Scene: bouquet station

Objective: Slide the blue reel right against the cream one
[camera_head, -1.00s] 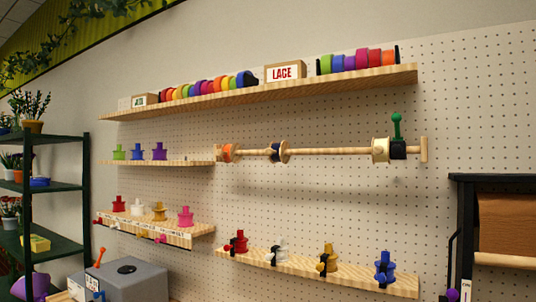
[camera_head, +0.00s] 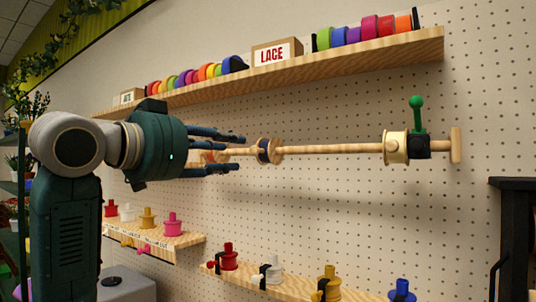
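The cream reel (camera_head: 395,147) is further right on the same rod, beside a black stop with a green handle (camera_head: 418,142). A bare length of rod separates the two reels. An orange reel (camera_head: 209,156) is mostly hidden behind the fingers. My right gripper is not in view.
A long shelf with ribbon rolls and a LACE box (camera_head: 277,53) runs above the rod. Lower shelves hold coloured spools, such as a red one (camera_head: 228,257) and a pink one (camera_head: 172,224). The pegboard around the bare rod is clear.

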